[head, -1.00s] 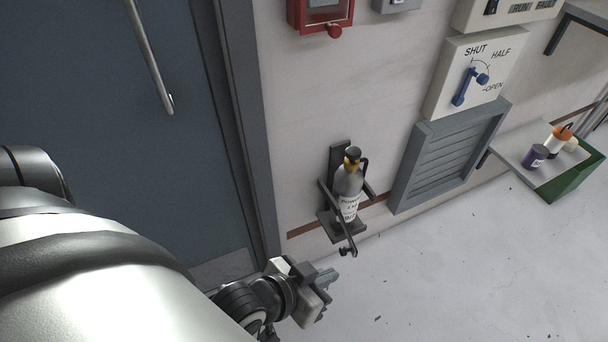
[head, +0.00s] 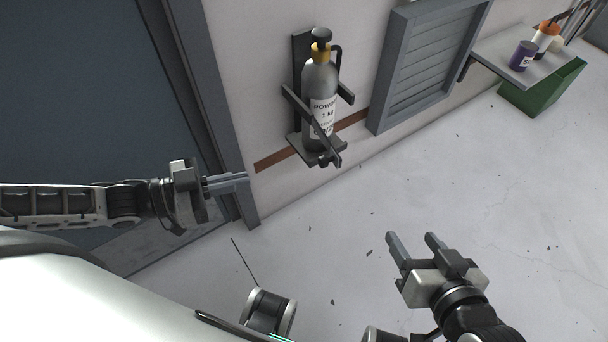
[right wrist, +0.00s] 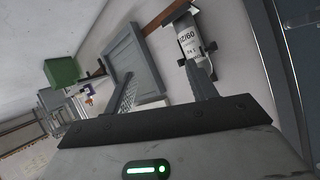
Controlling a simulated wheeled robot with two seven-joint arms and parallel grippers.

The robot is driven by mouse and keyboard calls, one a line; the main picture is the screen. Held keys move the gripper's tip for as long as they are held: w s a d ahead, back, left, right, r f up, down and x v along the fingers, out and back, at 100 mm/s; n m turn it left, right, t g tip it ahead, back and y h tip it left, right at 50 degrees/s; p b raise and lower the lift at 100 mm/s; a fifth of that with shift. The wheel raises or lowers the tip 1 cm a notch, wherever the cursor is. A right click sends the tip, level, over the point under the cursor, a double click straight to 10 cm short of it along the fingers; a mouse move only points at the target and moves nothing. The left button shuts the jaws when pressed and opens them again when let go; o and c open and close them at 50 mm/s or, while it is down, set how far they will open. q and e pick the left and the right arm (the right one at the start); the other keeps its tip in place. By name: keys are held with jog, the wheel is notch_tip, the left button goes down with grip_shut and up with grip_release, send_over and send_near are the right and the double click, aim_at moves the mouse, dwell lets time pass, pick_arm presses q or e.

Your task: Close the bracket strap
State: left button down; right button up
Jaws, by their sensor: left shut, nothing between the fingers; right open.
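A grey extinguisher bottle (head: 320,80) with a yellow collar stands upright in a dark wall bracket (head: 300,58). The dark bracket strap (head: 318,132) slants from the bracket's left side down across the label, its lower end near the bracket's foot. That end is apart from the right side arm (head: 346,92). My left gripper (head: 246,181) is shut and empty, left of and below the bracket. My right gripper (head: 412,237) is open and empty over the floor, below and right of it. The right wrist view shows the bottle's label (right wrist: 188,42) beyond the open fingers (right wrist: 161,86).
A blue-grey door (head: 75,95) and its frame are at the left. A louvred grey panel (head: 425,65) is right of the bracket. A shelf (head: 497,62) with a purple can (head: 522,55) stands at the far right above a green bin (head: 545,92).

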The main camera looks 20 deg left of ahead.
aim_at(320, 163)
pick_arm(q)
jog(key=b+x, duration=0.3)
jog(key=x, duration=1)
jog(key=shift+w+d+b, duration=0.2)
jog(key=shift+d+b, duration=0.05)
jog(key=shift+b, duration=0.05)
pick_arm(e)
jog(key=r+t, duration=0.1)
jog(key=a+r+t+y, duration=0.1)
jog(key=shift+r, duration=0.35)
pick_arm(q)
jog(key=shift+d, duration=0.1)
pick_arm(e)
jog(key=shift+r, duration=0.2)
